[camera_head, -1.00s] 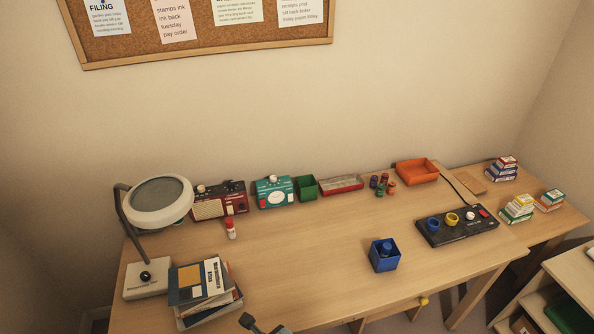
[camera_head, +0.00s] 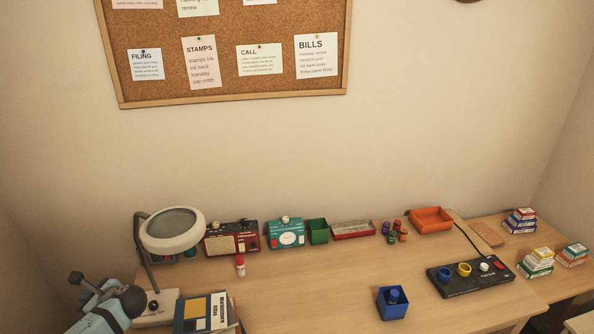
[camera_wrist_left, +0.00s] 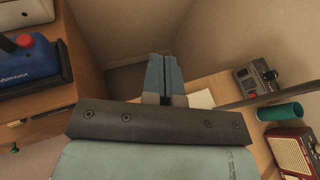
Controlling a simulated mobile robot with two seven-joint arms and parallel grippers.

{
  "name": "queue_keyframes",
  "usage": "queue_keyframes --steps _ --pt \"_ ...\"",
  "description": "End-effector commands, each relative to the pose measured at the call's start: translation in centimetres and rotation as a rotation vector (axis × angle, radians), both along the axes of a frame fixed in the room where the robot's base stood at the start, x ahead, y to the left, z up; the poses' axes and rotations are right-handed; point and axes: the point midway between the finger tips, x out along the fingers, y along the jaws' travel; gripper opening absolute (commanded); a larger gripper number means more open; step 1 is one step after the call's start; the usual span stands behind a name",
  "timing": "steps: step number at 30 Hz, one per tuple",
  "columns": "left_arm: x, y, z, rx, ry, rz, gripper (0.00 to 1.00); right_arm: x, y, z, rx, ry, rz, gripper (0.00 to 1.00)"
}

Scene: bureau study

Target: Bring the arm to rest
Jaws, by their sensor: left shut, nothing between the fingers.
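My left gripper (camera_wrist_left: 164,72) shows in the left wrist view with its two blue-grey fingers pressed together and nothing between them. In the head view my left arm, light blue and dark grey, is at the bottom left corner, beside the lamp base (camera_head: 157,306) and left of the stack of books (camera_head: 205,312). Its fingertips are hard to make out there. It appears clear of the desk's objects. My right gripper is in neither view.
The desk (camera_head: 310,285) has bare room in the middle. A magnifier lamp (camera_head: 172,229), a red radio (camera_head: 231,237), a teal device (camera_head: 286,233), a blue box (camera_head: 392,304) and a black panel (camera_head: 470,275) stand on it. A blue thing with a red knob (camera_wrist_left: 28,65) is at left in the wrist view.

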Motion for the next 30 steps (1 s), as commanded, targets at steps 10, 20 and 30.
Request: queue_keyframes --steps 10,20,30 --pt "-2.0 17.7 13.9 0.153 -0.168 0.259 0.00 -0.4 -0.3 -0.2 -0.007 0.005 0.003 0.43" --pt "-2.6 24.4 20.9 0.169 -0.378 0.294 0.00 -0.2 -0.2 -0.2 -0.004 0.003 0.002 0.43" --pt "6.4 21.8 19.4 -0.286 -1.049 -0.027 0.00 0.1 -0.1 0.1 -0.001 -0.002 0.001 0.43"
